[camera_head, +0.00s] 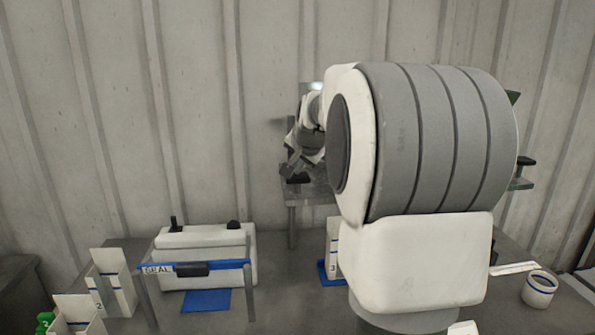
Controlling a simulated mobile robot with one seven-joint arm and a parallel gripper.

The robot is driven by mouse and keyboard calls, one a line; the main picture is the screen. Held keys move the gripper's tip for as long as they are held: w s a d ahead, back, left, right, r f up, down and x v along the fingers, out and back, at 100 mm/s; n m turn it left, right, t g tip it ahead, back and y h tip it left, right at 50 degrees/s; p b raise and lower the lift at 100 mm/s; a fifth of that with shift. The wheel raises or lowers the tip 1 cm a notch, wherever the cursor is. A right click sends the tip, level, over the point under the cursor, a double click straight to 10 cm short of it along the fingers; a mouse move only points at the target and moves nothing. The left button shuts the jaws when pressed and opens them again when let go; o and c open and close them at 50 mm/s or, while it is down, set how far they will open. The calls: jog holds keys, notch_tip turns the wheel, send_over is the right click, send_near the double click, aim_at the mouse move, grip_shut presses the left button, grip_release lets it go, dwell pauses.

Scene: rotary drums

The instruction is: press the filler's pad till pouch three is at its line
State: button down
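Pouch three (332,243), white with a "3" and a blue line, stands on a blue base (322,272) under the filler. Only its left edge shows; my arm hides the rest, and I cannot see its fill level. The filler (316,192) is a grey metal stand, mostly hidden behind my arm. A small black pad (297,178) sits at the left of its shelf. My gripper (294,168) is small and far off, just above this pad. I cannot tell whether it touches the pad or whether its fingers are open or shut.
A white sealer (205,240) with a SEAL bar and blue mat (206,300) stands left. A white cup (539,289) is at right. A black knob (526,161) shows beyond my arm.

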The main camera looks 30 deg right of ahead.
aim_at(297, 177)
jog(key=shift+f+b, duration=0.5)
jog(key=shift+f, duration=0.25)
jog(key=shift+r, duration=0.1)
dwell(0.5)
jog(key=shift+r+p, duration=1.6)
jog(key=shift+r, duration=0.45)
notch_tip(297, 177, up, 5)
jog(key=p, duration=0.3)
jog(key=shift+p, duration=0.4)
